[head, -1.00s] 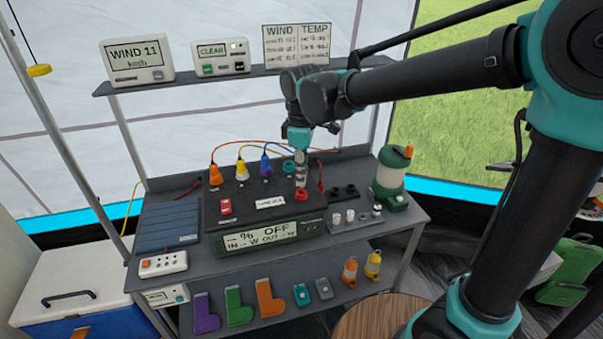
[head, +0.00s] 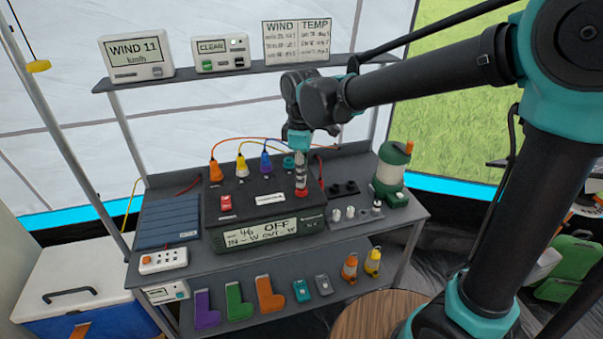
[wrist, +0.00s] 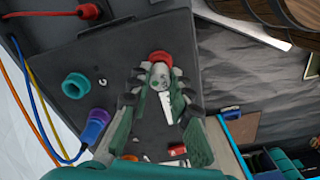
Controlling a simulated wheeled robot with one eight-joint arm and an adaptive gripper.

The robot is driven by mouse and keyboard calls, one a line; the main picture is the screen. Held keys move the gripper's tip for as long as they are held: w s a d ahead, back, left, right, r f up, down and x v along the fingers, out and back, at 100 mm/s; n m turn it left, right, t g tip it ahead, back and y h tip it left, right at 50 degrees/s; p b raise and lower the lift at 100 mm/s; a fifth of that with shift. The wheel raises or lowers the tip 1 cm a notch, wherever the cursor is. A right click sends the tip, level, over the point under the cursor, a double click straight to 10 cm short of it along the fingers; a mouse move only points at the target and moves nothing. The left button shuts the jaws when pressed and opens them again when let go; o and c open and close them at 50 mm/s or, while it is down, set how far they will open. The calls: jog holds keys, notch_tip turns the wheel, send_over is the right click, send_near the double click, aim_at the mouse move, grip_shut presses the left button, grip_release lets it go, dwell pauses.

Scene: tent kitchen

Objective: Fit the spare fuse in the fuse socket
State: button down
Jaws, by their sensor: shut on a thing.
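My gripper (head: 301,171) is over the right part of the black power unit (head: 236,203). It is shut on the spare fuse (wrist: 159,75), a small pale cylinder with a metallic end, held between the fingers. The red fuse socket (head: 302,192) is directly below the gripper in the head view. Its red ring also shows in the wrist view (wrist: 160,58), at the fuse's end. The fuse looks upright and its lower end is at or very near the ring. The fingers hide part of it, so I cannot tell whether it is inside.

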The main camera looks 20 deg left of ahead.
jog(key=shift+f, duration=0.65)
jog(key=c, duration=1.3)
grip_release()
notch_tip(320, 180, up, 12)
jog(key=w+d+f+m+t, duration=0.1)
jog(key=d+f+m, duration=0.25)
jog(key=d, duration=0.35)
jog(key=w+d+f+m, duration=0.2)
jog(key=d+f+m, duration=0.15)
jog(key=d, duration=0.35)
jog(key=w+d+f+m+t, duration=0.1)
jog(key=d+f+m, duration=0.1)
jog(key=d+f, duration=0.35)
jog(key=s+d+f+m, duration=0.2)
jog(key=d+f+m, duration=0.1)
jog(key=d, duration=0.2)
jog(key=s+d+f+m+t, duration=0.1)
jog(key=s+d+f+m, duration=0.2)
jog(key=d, duration=0.3)
jog(key=s+d+f+m+t, duration=0.1)
jog(key=s+d+f+m, duration=0.2)
jog(key=d, duration=0.3)
jog(key=shift+s+d+f+m, duration=0.1)
jog(key=shift+s+f+m, duration=0.1)
jog(key=shift+f+m, duration=0.25)
